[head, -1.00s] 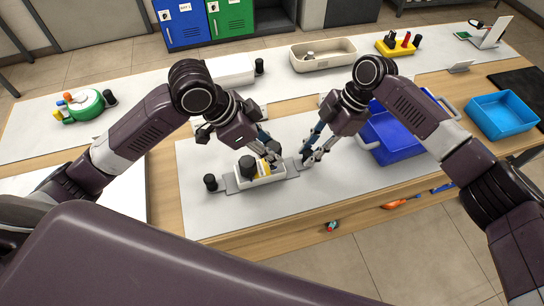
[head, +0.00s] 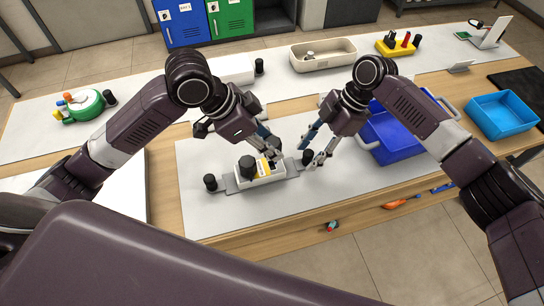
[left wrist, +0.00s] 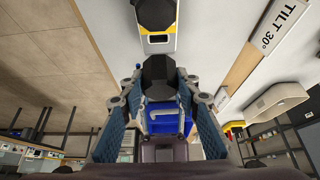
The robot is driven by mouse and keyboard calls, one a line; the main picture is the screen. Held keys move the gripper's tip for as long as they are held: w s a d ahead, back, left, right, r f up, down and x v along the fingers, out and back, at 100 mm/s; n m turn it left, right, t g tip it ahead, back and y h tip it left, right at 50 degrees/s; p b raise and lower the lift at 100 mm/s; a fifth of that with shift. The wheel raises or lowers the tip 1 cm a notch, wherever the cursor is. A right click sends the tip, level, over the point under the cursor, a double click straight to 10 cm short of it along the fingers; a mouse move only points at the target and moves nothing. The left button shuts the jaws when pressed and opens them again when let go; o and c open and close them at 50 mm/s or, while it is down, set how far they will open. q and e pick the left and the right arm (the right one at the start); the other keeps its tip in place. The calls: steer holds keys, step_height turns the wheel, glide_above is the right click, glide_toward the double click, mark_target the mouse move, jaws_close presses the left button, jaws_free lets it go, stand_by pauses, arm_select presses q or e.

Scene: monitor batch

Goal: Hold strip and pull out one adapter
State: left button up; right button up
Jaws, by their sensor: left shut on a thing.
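The white strip (head: 268,181) with a yellow label sits on a grey plate on the bench mat. One black adapter (head: 247,166) stands at its left end and also shows at the top of the left wrist view (left wrist: 155,14). My left gripper (head: 271,151) is above the strip's right part. In the left wrist view, it is shut on a second black adapter (left wrist: 159,77), which appears clear of the strip; a dark socket shows beside the label.
Another black knob (head: 210,182) stands at the plate's left end. A deep blue bin (head: 394,146) is right of my right gripper, with a light blue tray (head: 502,115) farther right. A beige tray (head: 323,55) stands at the back. The mat in front is clear.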

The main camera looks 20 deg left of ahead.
steer(key=shift+r, duration=0.1)
steer(key=v, duration=1.1)
steer(key=shift+d+r, duration=0.2)
steer(key=shift+r, duration=0.15)
arm_select(q)
steer(key=shift+d, duration=0.1)
arm_select(e)
steer(key=shift+w+d, duration=0.1)
steer(key=shift+w, duration=0.05)
